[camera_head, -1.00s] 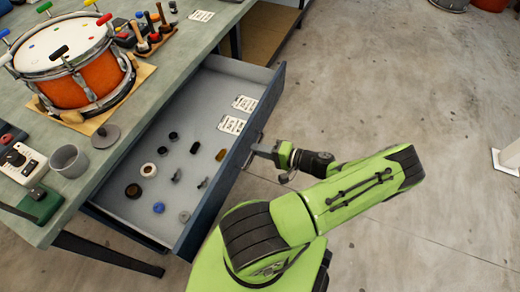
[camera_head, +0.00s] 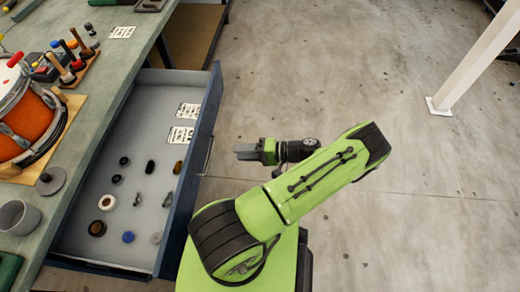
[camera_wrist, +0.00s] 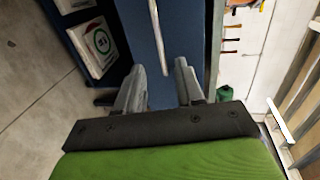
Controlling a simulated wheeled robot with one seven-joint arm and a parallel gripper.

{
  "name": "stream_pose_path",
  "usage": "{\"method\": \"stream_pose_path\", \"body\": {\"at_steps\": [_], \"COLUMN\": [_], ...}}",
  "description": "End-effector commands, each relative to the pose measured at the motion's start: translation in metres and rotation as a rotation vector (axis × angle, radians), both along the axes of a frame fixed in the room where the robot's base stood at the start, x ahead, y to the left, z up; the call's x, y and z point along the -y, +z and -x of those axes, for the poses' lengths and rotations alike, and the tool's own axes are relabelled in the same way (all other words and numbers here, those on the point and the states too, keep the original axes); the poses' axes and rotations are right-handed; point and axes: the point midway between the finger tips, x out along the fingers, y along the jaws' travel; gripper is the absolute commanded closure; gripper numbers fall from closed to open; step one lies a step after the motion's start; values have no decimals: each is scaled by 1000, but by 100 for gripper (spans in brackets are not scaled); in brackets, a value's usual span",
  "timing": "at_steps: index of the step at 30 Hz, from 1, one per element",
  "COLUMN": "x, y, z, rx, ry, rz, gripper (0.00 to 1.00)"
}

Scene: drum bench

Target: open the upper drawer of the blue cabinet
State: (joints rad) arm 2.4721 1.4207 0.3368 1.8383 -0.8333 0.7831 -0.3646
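The upper drawer (camera_head: 147,90) of the blue cabinet is pulled well out from under the bench top, and its inside shows. Its blue front (camera_head: 205,115) faces right; in the wrist view the front (camera_wrist: 135,25) lies ahead of my gripper. A pale bar handle (camera_wrist: 158,35) runs along it and ends between the fingertips in that picture. My gripper (camera_head: 237,150) is to the right of the drawer front, with a gap between them. In the wrist view my gripper (camera_wrist: 160,68) has its fingers apart with nothing held.
Small parts, such as a blue knob (camera_head: 128,237), and printed cards (camera_head: 181,135) lie in the drawer. An orange drum (camera_head: 30,120) and a grey cup (camera_head: 18,217) stand on the bench (camera_head: 110,55). The floor (camera_head: 400,180) to the right is clear up to a white post (camera_head: 475,60).

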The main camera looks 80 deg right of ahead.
Motion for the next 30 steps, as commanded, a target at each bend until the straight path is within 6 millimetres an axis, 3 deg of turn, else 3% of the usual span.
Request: {"method": "stream_pose_path", "body": {"at_steps": [3,9,30], "x": [1,1,1], "y": [7,11,11], "z": [31,55,57], "rx": [-3,0,0], "ry": [-4,0,1], "rz": [2,1,-1], "gripper": [63,63,63]}}
